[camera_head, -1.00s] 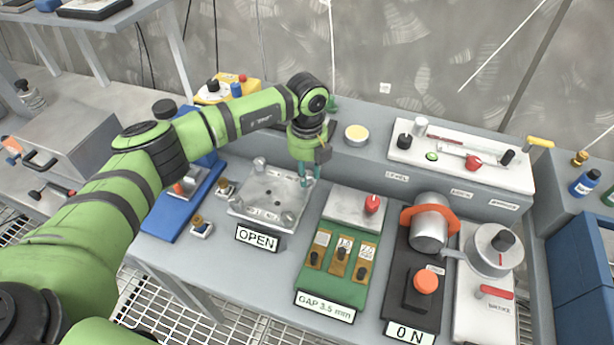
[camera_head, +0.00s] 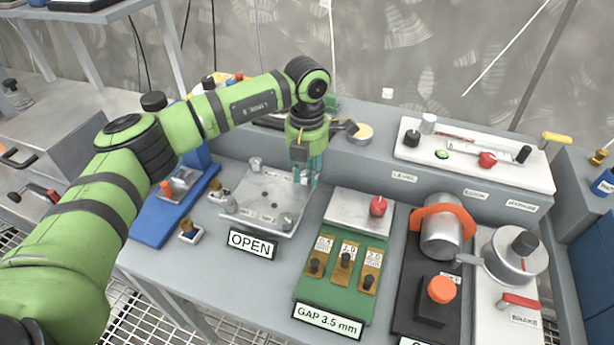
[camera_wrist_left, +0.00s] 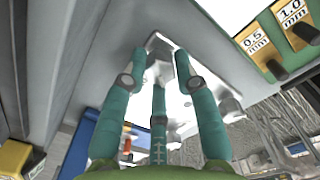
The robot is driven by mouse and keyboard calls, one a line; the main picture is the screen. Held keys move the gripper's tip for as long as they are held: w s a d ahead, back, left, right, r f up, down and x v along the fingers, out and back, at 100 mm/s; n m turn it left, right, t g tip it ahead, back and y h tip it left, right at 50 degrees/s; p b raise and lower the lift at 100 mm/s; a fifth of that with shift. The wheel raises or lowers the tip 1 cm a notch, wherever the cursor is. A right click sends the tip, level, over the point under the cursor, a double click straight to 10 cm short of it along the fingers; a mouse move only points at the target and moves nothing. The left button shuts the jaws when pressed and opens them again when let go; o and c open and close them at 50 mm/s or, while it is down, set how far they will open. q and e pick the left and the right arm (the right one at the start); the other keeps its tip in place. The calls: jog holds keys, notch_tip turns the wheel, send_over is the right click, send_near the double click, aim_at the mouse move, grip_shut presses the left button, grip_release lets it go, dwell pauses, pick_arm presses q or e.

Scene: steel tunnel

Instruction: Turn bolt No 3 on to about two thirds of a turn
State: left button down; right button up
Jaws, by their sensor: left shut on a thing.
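My left gripper (camera_head: 306,178) points down at the far right corner of the steel plate (camera_head: 262,220) with several bolts on it. The sign OPEN (camera_head: 252,243) stands at the plate's front. The gripper is shut on a bolt at that corner; its fingers hide most of the bolt. Other bolts show at the back left (camera_head: 256,164), front left (camera_head: 229,204) and front right (camera_head: 287,221) corners. I cannot read which number each bolt has. In the left wrist view the teal fingers (camera_wrist_left: 156,85) are around the plate's corner, with the bright plate (camera_wrist_left: 175,105) behind them. My right gripper is not in view.
Further right are a steel cylinder with an orange ring (camera_head: 441,228) and an orange button (camera_head: 441,289). A blue stand (camera_head: 177,207) is at the left. A raised ledge runs behind.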

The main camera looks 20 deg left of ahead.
aim_at(307, 174)
pick_arm(q)
jog(key=shift+s+f+m+b, duration=0.15)
jog(key=shift+m+b, duration=0.65)
jog(key=shift+m, duration=0.8)
jog(key=c, duration=0.9)
grip_release()
jog(key=shift+c, duration=0.2)
jog(key=shift+r, duration=0.2)
jog(key=shift+r, duration=0.3)
notch_tip(307, 174, up, 11)
jog(key=shift+r, duration=0.15)
